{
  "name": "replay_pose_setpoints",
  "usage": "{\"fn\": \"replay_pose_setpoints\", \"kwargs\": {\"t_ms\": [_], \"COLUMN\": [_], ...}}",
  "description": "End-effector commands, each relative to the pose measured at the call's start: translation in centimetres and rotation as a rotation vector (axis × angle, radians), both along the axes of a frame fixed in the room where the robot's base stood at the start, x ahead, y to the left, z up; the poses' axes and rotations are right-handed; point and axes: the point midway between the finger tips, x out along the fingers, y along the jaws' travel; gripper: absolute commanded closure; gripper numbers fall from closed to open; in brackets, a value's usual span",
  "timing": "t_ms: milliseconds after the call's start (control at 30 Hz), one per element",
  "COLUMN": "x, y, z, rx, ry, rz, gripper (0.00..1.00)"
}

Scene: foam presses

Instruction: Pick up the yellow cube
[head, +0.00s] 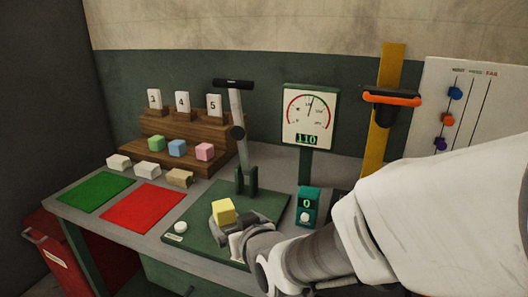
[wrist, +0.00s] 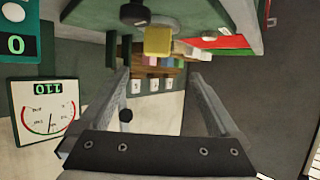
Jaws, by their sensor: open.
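The yellow cube (head: 223,211) sits above the green press base (head: 262,212), below and in front of the press's lever. The wrist view is upside down; there the yellow cube (wrist: 158,41) shows on a round grey support (wrist: 165,20). My gripper (head: 231,231) is close to the cube on its near side, and the arm hides part of the base. In the wrist view my gripper (wrist: 157,80) is open and empty, its fingers apart. The cube appears beyond the fingertips, roughly between them sideways; contact is not visible.
The lever press (head: 238,130) stands just behind the cube. A green counter box (head: 308,206) and a gauge (head: 310,118) are to its right. Red (head: 145,208) and green mats (head: 96,191) lie left. A wooden stepped rack (head: 185,135) with coloured blocks stands at the back.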

Motion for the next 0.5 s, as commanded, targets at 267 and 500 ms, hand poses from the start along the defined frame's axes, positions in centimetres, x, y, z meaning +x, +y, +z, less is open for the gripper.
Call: {"fn": "replay_pose_setpoints", "kwargs": {"t_ms": [267, 500], "x": [0.43, 1.05], "y": [0.14, 0.32], "z": [0.11, -0.37], "rx": [-0.003, -0.005], "ry": [0.004, 0.003], "rz": [-0.005, -0.011], "gripper": [0.03, 0.03]}}
